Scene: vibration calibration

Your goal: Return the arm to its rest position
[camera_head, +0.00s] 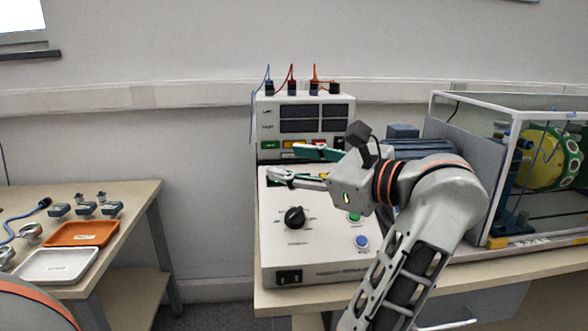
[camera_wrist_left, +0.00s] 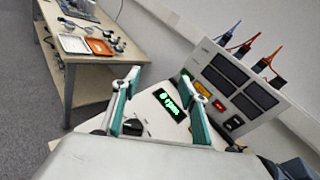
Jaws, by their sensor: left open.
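My left gripper (camera_head: 284,160) is open and empty above the back part of the white control box (camera_head: 276,245). Its arm reaches up from the bottom of the head view and its fingers point left. In the left wrist view, the two teal fingers (camera_wrist_left: 160,83) stand apart with nothing between them. The control box's lit display (camera_wrist_left: 172,102) shows green text there, too small to read. The black knob (camera_head: 294,217) is below the fingers in the head view, apart from them. My right gripper is not seen.
The upright meter panel (camera_head: 268,118) with plugged cables stands behind the gripper. A framed enclosure (camera_head: 463,143) with a green and yellow drum is at the right. The left table holds an orange tray (camera_head: 82,234), a white tray (camera_head: 57,265) and small sensors. A gap separates the tables.

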